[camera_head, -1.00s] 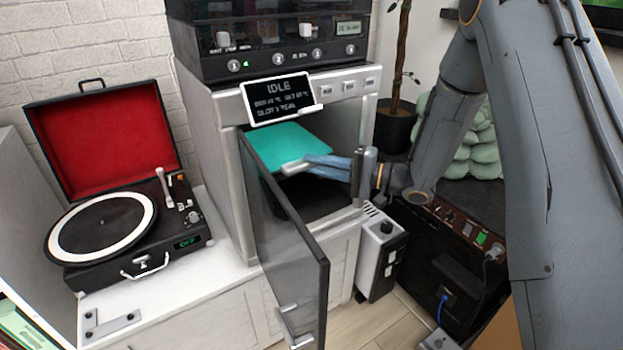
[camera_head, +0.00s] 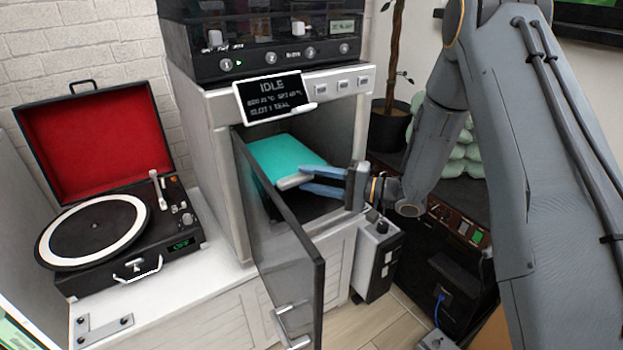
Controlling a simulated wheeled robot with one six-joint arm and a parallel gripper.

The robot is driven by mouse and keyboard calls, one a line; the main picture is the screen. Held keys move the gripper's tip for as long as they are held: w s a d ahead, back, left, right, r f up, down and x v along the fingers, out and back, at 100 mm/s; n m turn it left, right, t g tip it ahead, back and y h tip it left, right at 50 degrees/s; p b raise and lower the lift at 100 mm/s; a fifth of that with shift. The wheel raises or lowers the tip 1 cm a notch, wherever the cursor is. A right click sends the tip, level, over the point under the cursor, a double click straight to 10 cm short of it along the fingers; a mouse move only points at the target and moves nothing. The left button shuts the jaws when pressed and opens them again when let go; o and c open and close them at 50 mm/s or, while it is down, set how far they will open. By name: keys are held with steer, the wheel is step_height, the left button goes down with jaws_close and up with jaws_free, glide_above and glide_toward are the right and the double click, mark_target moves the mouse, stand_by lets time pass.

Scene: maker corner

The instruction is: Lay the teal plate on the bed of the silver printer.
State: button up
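The teal plate (camera_head: 285,156) is inside the open chamber of the silver printer (camera_head: 219,160), low over its floor. It looks nearly level, with its pale grey tab (camera_head: 291,182) toward the opening. My gripper (camera_head: 312,179) reaches in from the right, its blue-grey fingers on either side of the tab. It looks shut on the plate by this tab. The bed under the plate is mostly hidden by the plate, the fingers and the door. I cannot tell whether the plate touches the bed.
The printer's dark glass door (camera_head: 283,245) stands open toward me, left of my gripper. The chamber's right wall is close to my gripper. A record player (camera_head: 125,262) with a red-lined lid stands on the left. A dark unit (camera_head: 290,45) sits on top of the printer.

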steer(key=shift+r, duration=0.2)
steer(key=p+v, duration=0.1)
steer(key=v, duration=1.1)
